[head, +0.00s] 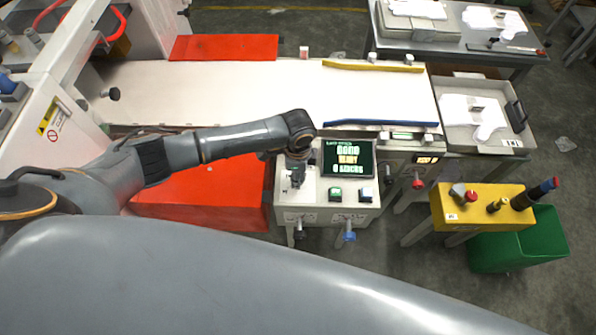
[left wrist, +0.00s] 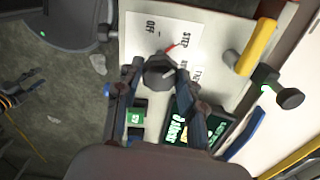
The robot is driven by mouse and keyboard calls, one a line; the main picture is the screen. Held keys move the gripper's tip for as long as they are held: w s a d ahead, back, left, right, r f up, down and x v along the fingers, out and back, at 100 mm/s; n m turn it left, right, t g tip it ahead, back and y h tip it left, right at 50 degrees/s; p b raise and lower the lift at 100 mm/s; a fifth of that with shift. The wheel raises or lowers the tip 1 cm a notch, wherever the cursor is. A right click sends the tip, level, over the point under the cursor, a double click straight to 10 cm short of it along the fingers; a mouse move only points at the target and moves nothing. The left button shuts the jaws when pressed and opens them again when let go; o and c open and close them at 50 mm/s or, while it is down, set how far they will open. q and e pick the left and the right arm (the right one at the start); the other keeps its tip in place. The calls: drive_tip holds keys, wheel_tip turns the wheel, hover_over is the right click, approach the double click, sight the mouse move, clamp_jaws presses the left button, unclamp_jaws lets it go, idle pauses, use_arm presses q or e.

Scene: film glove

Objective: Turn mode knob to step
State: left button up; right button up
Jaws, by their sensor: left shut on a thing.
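The mode knob (left wrist: 157,70) is a dark, round knob on the white control panel (left wrist: 215,40). Printed labels lie around it, with OFF and STEP readable and another partly hidden by a finger. A short red mark by the knob slants toward the STEP label (left wrist: 185,40). I cannot tell the knob's exact setting. My left gripper (left wrist: 157,77) is shut on the knob, one finger on each side. In the head view my left gripper (head: 296,172) reaches down to the panel's left part, hiding the knob.
A lit screen (head: 347,158) and two buttons, one green (head: 335,194), sit right of the gripper. A white conveyor bed (head: 220,90) with blue and yellow rails runs behind. A yellow stand (head: 470,209) and a green bin (head: 520,250) are at right.

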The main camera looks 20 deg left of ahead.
use_arm(q)
drive_tip(key=shift+m, duration=0.7)
drive_tip(key=o, duration=1.2)
drive_tip(key=shift+r, duration=0.1)
wheel_tip(320, 180, up, 12)
drive_tip(key=shift+f, duration=0.1)
